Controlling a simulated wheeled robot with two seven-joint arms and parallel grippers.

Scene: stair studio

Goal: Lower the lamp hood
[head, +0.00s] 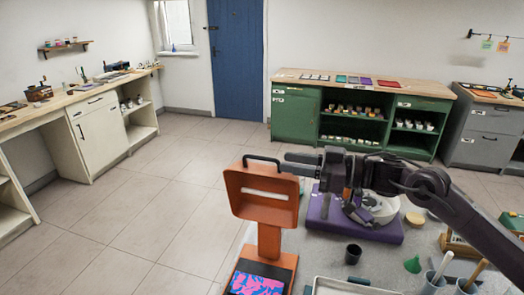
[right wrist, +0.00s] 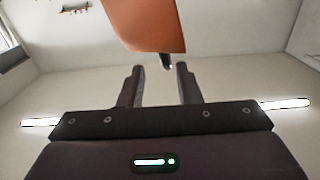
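The orange lamp hood (head: 255,209) stands tilted up on an orange post (head: 269,241), with a dark handle (head: 262,158) along its top edge. The base below carries a pink and blue patterned sheet (head: 256,285). My right gripper (head: 290,162) comes in from the right, its fingers at the handle's right end. In the right wrist view, the right gripper (right wrist: 160,75) has its two fingers apart, the orange hood (right wrist: 146,25) beyond them and the dark handle end (right wrist: 166,61) near the gap. Contact cannot be told. My left gripper is out of view.
A purple block (head: 340,228) with a white round dish lies under my right arm. A dark cup (head: 353,254), a green funnel (head: 413,264) and tool pots stand on the grey table to the right. Open floor lies left of the lamp.

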